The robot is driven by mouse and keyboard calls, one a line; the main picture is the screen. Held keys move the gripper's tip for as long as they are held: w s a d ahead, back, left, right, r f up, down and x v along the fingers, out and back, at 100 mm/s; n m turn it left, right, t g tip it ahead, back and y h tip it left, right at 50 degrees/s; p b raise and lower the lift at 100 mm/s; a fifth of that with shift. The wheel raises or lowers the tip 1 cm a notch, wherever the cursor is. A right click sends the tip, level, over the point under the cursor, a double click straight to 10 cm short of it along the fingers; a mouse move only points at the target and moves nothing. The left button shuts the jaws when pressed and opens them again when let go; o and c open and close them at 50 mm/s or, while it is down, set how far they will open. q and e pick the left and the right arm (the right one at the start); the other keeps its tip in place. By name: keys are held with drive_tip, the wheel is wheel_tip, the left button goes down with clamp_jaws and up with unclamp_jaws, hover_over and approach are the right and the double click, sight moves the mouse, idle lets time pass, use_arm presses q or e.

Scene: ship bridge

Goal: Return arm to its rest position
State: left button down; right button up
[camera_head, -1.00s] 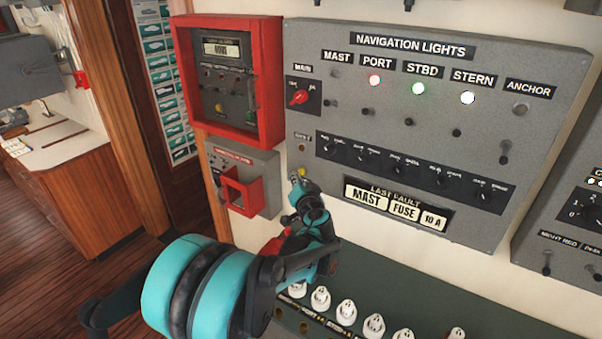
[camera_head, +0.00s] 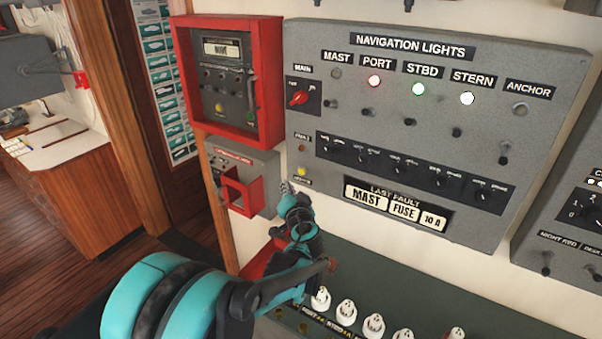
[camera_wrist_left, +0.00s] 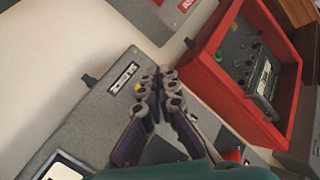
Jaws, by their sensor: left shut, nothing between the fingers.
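My left arm comes in from the lower left in the head view. Its gripper (camera_head: 287,190) is near the lower left edge of the grey navigation lights panel (camera_head: 470,160), apart from its switches as far as I can tell. In the left wrist view the gripper (camera_wrist_left: 158,75) has its fingers together, with nothing between them. A yellow button (camera_head: 301,171) on the panel's lower left shows just above the gripper. My right gripper is not in view.
A red-framed box (camera_head: 268,80) and a small grey box with a red guard (camera_head: 243,195) are on the wall at left. Below is a green ledge (camera_head: 400,290) with several white fuse-like caps. An open doorway and wooden floor lie at left.

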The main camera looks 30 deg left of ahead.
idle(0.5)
use_arm(q)
drive_tip(key=s+d+f+g+h+b, duration=0.1)
drive_tip(key=s+d+f+h+b, duration=0.1)
drive_tip(key=s+d+f, duration=0.4)
drive_tip(key=s+d+f+g+h+b, duration=0.2)
drive_tip(key=s+d+f+h, duration=0.3)
drive_tip(key=s+d, duration=0.3)
drive_tip(key=s+d+f+g+h+b, duration=0.2)
drive_tip(key=s+d+f, duration=0.4)
drive_tip(key=s, duration=0.6)
drive_tip(key=shift+s+d+f+m+h+b, duration=0.35)
drive_tip(key=shift+f+h+b, duration=0.3)
drive_tip(key=shift+h+b, duration=0.4)
